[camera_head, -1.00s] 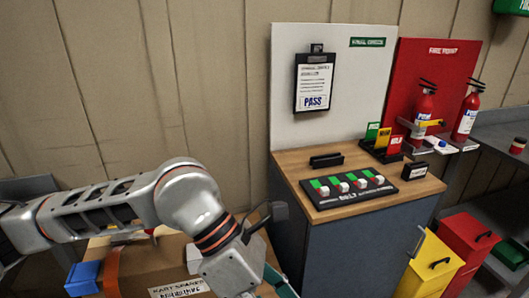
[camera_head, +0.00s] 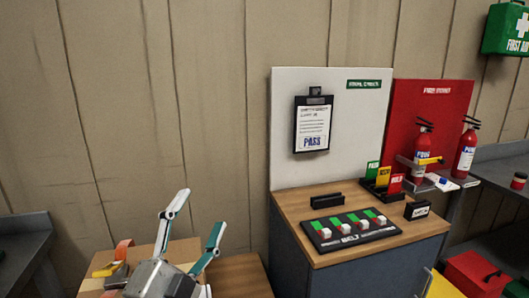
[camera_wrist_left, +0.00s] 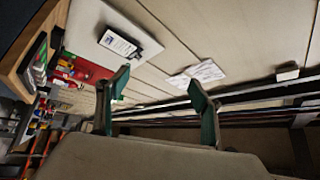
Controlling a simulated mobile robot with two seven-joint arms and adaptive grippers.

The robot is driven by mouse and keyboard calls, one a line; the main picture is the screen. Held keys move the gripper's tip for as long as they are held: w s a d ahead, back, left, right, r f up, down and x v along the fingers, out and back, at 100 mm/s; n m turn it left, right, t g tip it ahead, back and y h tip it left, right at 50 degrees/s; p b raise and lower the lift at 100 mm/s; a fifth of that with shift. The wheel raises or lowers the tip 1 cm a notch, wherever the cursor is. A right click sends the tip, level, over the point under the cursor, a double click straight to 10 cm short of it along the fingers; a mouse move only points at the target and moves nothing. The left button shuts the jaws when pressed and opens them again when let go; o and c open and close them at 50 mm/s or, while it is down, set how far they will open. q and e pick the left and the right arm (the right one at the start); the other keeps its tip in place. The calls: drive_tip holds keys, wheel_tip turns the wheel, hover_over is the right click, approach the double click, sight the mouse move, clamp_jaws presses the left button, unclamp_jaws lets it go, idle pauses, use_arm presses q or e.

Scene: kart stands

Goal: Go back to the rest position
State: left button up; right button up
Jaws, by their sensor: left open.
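My left gripper (camera_head: 196,225) is at the bottom left of the head view, pointing up, with its two green-and-grey fingers spread and nothing between them. In the left wrist view its fingertips (camera_wrist_left: 157,82) are also wide apart and empty, with the panelled wall behind them. The gripper is apart from the wooden cabinet (camera_head: 352,250) to its right. My right gripper is in neither view.
A clipboard marked PASS (camera_head: 312,125) hangs on the white board (camera_head: 350,165). Red fire extinguishers (camera_head: 465,152) stand at the right. A cardboard box (camera_head: 181,252) is beside the gripper. Wall space above is clear.

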use_arm(q)
drive_tip(key=s+a+f+n+g+y, duration=0.2)
drive_tip(key=a+f+n+g+y, duration=0.15)
drive_tip(key=a+f, duration=0.5)
drive_tip(key=s+a+f+n+g+y, duration=0.1)
drive_tip(key=a+f+n+g+y, duration=0.3)
drive_tip(key=f, duration=0.7)
drive_tip(key=s+a+f+g+y, duration=0.1)
drive_tip(key=s+a+f+g, duration=0.2)
drive_tip(key=s+a+f, duration=0.4)
drive_tip(key=s+a+f+g+y, duration=0.2)
drive_tip(key=s+a+f+g, duration=0.2)
drive_tip(key=s+f, duration=0.5)
drive_tip(key=d+f+n+t+h, duration=0.3)
drive_tip(key=d+f+h, duration=0.4)
drive_tip(key=d+f, duration=0.7)
drive_tip(key=shift+w+d+n, duration=0.3)
drive_tip(key=shift+d+n, duration=0.05)
drive_tip(key=shift+d, duration=0.55)
drive_tip(key=shift+f+t, duration=0.1)
drive_tip(key=shift+t, duration=0.15)
